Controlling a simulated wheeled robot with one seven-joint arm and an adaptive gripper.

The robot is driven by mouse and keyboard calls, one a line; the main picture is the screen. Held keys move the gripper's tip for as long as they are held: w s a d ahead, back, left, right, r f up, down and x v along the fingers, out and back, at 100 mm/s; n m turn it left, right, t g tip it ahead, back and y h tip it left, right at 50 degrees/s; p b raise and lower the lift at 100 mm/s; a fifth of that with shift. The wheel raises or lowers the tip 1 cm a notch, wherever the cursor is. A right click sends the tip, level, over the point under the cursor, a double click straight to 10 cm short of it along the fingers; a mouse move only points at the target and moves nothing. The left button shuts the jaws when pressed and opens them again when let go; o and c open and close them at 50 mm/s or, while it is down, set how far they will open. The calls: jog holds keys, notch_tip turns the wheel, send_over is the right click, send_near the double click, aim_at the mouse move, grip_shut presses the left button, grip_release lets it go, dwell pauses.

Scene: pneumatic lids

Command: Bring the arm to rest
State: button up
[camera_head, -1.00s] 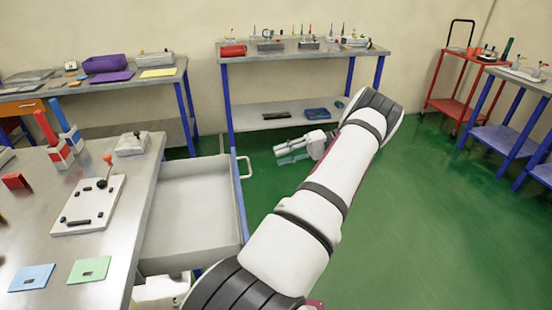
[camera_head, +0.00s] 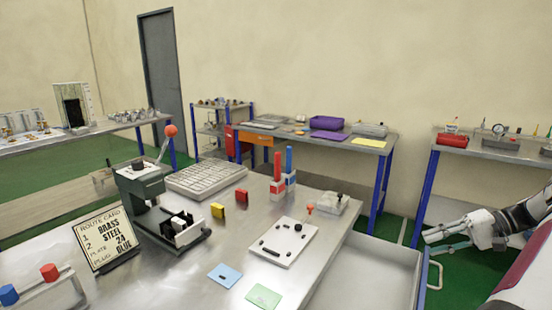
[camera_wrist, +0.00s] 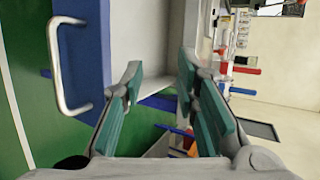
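My gripper (camera_head: 424,244) is at the right edge of the head view, on the end of my arm. Its two green-padded fingers are spread with nothing between them; in the wrist view the gripper (camera_wrist: 160,66) also shows open and empty. It is near the open drawer (camera_head: 372,264) of the workbench, above and just beyond the drawer's handle (camera_head: 435,274) in the picture. In the wrist view the drawer handle (camera_wrist: 62,68) is left of the fingers, apart from them. Most of my arm is outside the head view.
The steel workbench (camera_head: 330,235) carries a press (camera_head: 150,205), a route card (camera_head: 105,238), a white plate fixture (camera_head: 284,242), and blue (camera_head: 225,275) and green (camera_head: 263,297) plates. Another bench (camera_head: 385,150) stands behind. Green floor (camera_head: 455,270) is free right of the drawer.

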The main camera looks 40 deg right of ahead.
jog(key=w+a+r+n+g+h+p, duration=0.1)
jog(key=w+a+r+n+g, duration=0.15)
jog(key=w+a+r, duration=0.5)
jog(key=w+a+r+n+g+h+p, duration=0.1)
jog(key=w+a+r+g, duration=0.35)
jog(key=a, duration=0.55)
jog(key=a+r+n+g+h+p, duration=0.1)
jog(key=a+r+n+g+h, duration=0.35)
jog(key=a, duration=1.05)
jog(key=s+a+r+n+t+h+p, duration=0.1)
jog(key=s+a+r+t, duration=0.1)
jog(key=s+a, duration=0.4)
jog(key=s+a+r+n+t+p, duration=0.2)
jog(key=s+a+t, duration=0.2)
jog(key=s+a, duration=0.3)
jog(key=a, duration=0.3)
jog(key=shift+s+a+r+h, duration=0.25)
jog(key=shift+s+r+h, duration=0.05)
jog(key=shift+r+h, duration=0.05)
